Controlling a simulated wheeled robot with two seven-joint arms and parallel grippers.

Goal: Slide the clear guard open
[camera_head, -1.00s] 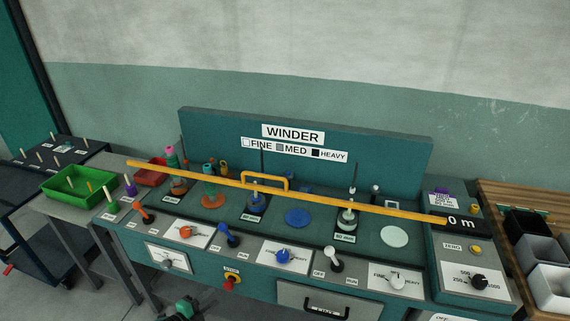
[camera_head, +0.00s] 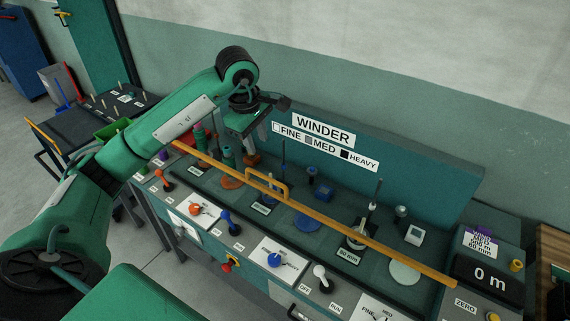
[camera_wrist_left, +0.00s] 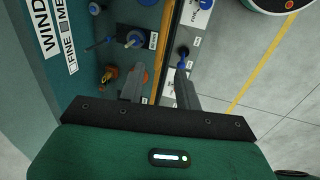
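The clear guard shows mainly by its long orange front rail (camera_head: 355,232), which runs across the winder from left to right. Its pane is too transparent to make out. An orange loop handle (camera_head: 270,186) stands up from the rail left of its middle. My left gripper (camera_head: 243,138) hangs over the left back part of the winder, behind and left of the handle and apart from it. In the left wrist view its two grey fingers (camera_wrist_left: 161,72) stand apart with nothing held between them. The handle is not clear in that view. My right gripper is out of view.
The winder's back board (camera_head: 400,166) rises behind my left gripper. Levers, such as the blue lever (camera_head: 228,222), stand along the front. A display (camera_head: 489,275) reads 0 m at right.

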